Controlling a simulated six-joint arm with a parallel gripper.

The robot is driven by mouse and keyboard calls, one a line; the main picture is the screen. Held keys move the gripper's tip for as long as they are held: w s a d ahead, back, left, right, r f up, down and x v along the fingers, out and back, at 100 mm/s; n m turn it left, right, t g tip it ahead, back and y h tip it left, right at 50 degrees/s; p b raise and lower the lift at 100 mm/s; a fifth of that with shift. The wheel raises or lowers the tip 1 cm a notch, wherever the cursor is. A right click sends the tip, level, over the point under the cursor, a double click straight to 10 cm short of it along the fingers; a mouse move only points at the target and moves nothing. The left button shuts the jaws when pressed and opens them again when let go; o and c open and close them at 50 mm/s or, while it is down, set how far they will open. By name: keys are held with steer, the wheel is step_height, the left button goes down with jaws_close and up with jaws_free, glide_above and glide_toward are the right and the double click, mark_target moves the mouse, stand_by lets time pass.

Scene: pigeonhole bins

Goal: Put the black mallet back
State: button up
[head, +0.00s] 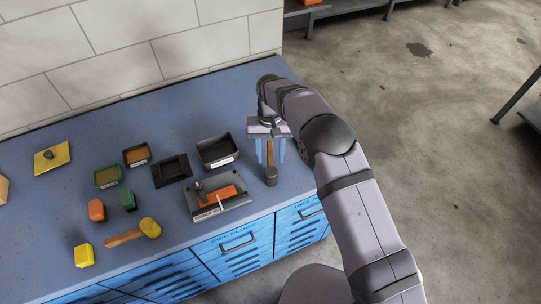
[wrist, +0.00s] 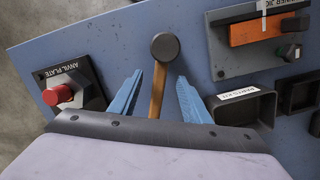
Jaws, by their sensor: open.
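The black mallet has a dark round head (head: 271,176) and a wooden handle, and is near the front right of the blue bench. In the wrist view its head (wrist: 164,47) lies beyond the fingertips and its handle runs back between the fingers. My gripper (head: 270,157) is open, with one blue finger on each side of the handle; the fingers (wrist: 160,80) show a gap to the handle on both sides in the wrist view. The handle's far end is hidden by my gripper body. I cannot tell if the mallet rests on the bench.
A black bin (head: 217,162) stands left of my gripper, beside a flat black tray (head: 171,171). A grey jig with an orange block (head: 217,196) is in front. A yellow-headed mallet (head: 150,228) lies farther left. An anvil plate with a red knob (wrist: 61,94) is close by.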

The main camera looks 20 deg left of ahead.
mark_target(270, 159)
steer(key=shift+w+a+r+p, duration=0.15)
steer(key=shift+r+p, duration=0.7)
steer(key=shift+r, duration=0.9)
steer(key=s+d+r+m, duration=0.1)
steer(key=d+r, duration=0.4)
steer(key=d, duration=0.5)
steer(key=d+r+m, duration=0.1)
steer(key=d+r, duration=0.4)
steer(key=d, duration=0.5)
steer(key=s+d+m+t, duration=0.1)
steer(key=s+d+m, duration=0.1)
steer(key=s+d, duration=1.3)
steer(key=s, duration=0.2)
steer(key=shift+s+r+y, duration=0.3)
steer(key=shift+s, duration=0.05)
